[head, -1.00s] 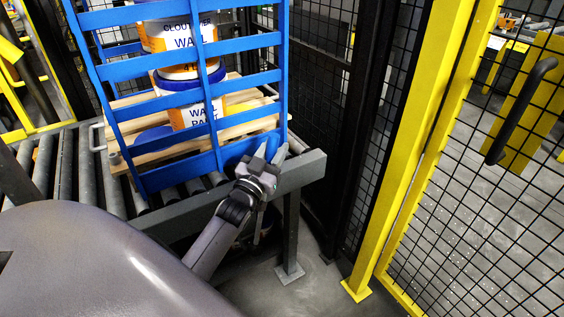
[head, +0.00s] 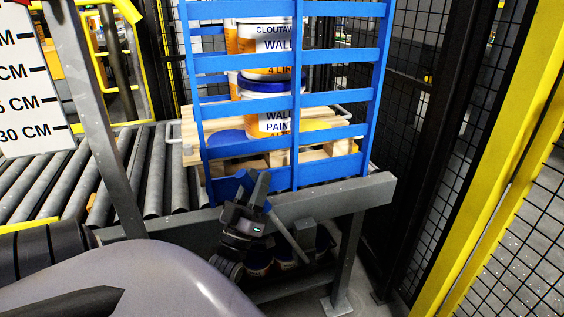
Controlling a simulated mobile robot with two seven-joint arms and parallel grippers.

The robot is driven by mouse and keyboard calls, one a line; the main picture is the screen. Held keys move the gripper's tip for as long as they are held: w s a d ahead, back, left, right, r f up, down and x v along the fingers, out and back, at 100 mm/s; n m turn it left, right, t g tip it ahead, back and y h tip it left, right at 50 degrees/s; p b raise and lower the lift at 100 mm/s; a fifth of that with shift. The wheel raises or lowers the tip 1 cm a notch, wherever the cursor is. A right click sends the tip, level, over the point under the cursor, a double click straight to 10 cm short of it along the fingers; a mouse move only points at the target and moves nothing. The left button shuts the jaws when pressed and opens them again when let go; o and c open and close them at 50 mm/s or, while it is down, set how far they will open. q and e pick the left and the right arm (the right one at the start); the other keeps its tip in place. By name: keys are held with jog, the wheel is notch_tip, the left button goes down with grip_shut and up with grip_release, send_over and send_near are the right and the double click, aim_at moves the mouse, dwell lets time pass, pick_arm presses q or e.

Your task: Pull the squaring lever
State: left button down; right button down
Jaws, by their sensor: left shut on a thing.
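My left gripper (head: 254,184) is at the front edge of the conveyor, low in front of the blue slatted frame (head: 295,105). It is shut on what looks like the squaring lever (head: 289,236), a grey bar slanting down to the right below the gripper. A blue part shows by the fingers; I cannot tell whether it is the lever's knob. The fingers hide the lever's upper end. The blue frame stands upright in front of a wooden pallet (head: 222,149) with white and orange paint pails (head: 272,37). My right gripper is not in view.
Grey conveyor rollers (head: 150,165) run to the left, with a grey side beam (head: 330,198) along the front. More pails (head: 258,262) sit below it. A height scale board (head: 30,85) is at left. Black mesh and a yellow post (head: 500,150) bound the right.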

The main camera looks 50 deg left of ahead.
pick_arm(q)
jog(key=shift+s+a+f+n+y+b, duration=0.25)
jog(key=shift+s+f+n+y, duration=0.15)
jog(key=shift+s+y, duration=0.15)
jog(key=shift+s+a+f+n+y+b, duration=0.2)
jog(key=shift+s+f+n+y, duration=0.1)
jog(key=shift+s+n+y, duration=0.15)
jog(key=shift+s, duration=0.15)
jog(key=shift+f, duration=0.15)
jog(key=c, duration=1.1)
grip_release()
jog(key=shift+o, duration=1.2)
jog(key=shift+s+a, duration=0.1)
jog(key=shift+s, duration=0.05)
jog(key=v, duration=0.7)
jog(key=shift+b, duration=0.45)
